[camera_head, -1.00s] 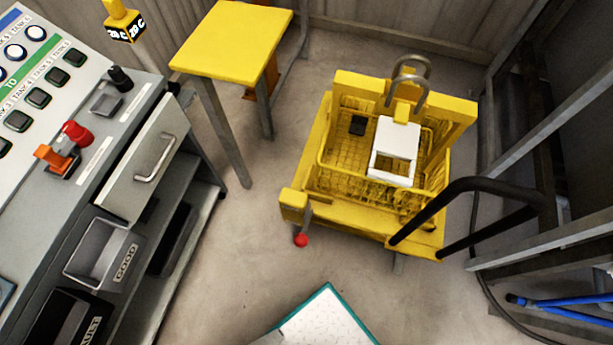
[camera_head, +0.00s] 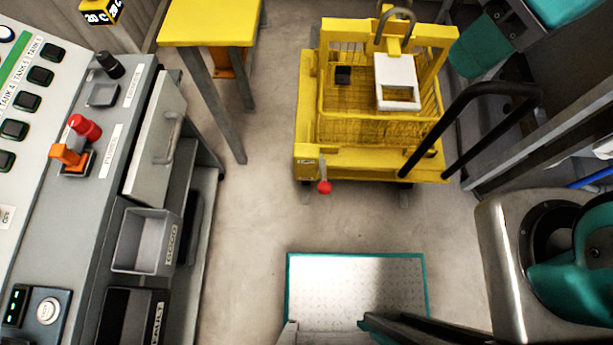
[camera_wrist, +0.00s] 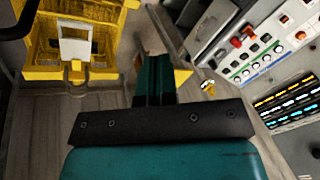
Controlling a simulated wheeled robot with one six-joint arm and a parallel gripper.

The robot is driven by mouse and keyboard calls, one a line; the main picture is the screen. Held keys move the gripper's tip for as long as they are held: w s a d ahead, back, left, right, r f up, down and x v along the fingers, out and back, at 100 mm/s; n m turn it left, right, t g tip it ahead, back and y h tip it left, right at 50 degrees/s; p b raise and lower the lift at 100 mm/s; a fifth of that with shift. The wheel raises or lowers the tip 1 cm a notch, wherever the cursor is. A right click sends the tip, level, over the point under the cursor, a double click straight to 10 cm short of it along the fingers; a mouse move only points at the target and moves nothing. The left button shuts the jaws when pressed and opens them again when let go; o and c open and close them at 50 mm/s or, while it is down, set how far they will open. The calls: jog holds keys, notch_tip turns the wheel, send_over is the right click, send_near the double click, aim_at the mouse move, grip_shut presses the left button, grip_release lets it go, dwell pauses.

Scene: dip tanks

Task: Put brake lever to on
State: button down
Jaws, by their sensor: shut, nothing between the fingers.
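The brake lever (camera_head: 324,180), a short grey rod with a red ball knob, is at the front left corner of the yellow cart (camera_head: 375,165) in the head view. It points down and forward from the corner, beside a small label. I cannot read the label. In the wrist view the cart (camera_wrist: 40,73) is at the left, and I cannot make out the red knob there. My gripper (camera_wrist: 155,60) shows teal fingers shut together with nothing between them, apart from the cart. The head view does not show the fingertips.
The cart carries a wire basket with a white block (camera_head: 397,80), and a black handle (camera_head: 470,95) rises at its right. A control desk (camera_head: 75,200) stands left, a yellow table (camera_head: 210,22) behind. A teal-edged plate (camera_head: 350,285) lies in front. Floor between plate and cart is clear.

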jog(key=shift+a, duration=0.15)
jog(key=n+g+b, duration=0.4)
jog(key=g+b, duration=0.1)
jog(key=b, duration=1.4)
send_over(325, 178)
jog(key=w+d, duration=0.3)
jog(key=d, duration=0.2)
notch_tip(325, 178, down, 48)
jog(key=shift+w+a+r+h, duration=0.15)
jog(key=shift+a+r+h, duration=0.05)
jog(key=shift+h, duration=0.2)
jog(key=b+x, duration=0.2)
jog(key=x, duration=0.8)
jog(key=shift+w+f, duration=0.1)
jog(key=shift+w, duration=0.05)
